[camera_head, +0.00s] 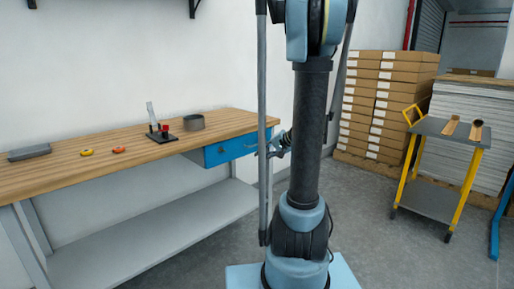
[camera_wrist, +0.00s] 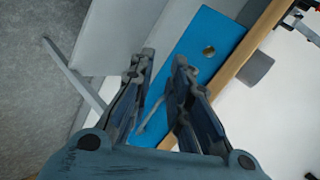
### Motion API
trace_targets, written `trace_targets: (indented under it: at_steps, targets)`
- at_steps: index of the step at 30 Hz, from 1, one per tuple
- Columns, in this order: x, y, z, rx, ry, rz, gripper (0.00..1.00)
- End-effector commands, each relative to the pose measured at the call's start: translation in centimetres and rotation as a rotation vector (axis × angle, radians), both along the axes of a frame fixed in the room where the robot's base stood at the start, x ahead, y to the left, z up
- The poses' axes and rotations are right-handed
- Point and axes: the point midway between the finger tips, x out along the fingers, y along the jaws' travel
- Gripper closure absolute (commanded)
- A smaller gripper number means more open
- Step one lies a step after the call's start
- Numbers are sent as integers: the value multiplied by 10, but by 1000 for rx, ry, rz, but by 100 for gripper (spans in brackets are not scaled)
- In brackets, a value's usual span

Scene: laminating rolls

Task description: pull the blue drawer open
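The blue drawer (camera_head: 226,151) is under the right end of the workbench, its front flush with its grey housing as far as I can see. In the wrist view its blue front (camera_wrist: 185,48) runs diagonally, with a round lock (camera_wrist: 209,51) and a thin grey bar handle (camera_wrist: 150,116). My gripper (camera_wrist: 164,60) is open, its two fingers apart in front of the drawer, with part of the handle showing between them. Whether the fingers touch the handle I cannot tell. In the head view my gripper (camera_head: 274,147) is beside the drawer front, partly hidden by my arm.
The wooden workbench (camera_head: 60,177) holds a grey block (camera_head: 29,152), small yellow and orange items, a black-based device (camera_head: 160,135) and a dark roll (camera_head: 194,122). A yellow-legged cart (camera_head: 430,200) and stacked boxes (camera_head: 375,100) stand right. Floor between bench and cart is open.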

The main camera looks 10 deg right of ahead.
Motion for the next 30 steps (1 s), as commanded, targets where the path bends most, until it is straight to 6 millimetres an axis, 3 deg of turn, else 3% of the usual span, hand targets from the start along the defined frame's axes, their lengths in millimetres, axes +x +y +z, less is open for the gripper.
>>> trace_targets:
  at_steps: [6,15,24,30]
  targets:
    - [51,-31,-2,142,-60,-88,83]
    - [104,-82,-11,332,-146,-201,83]
    - [125,-113,-19,435,-198,-260,83]
    - [134,-110,-21,445,-202,-264,83]
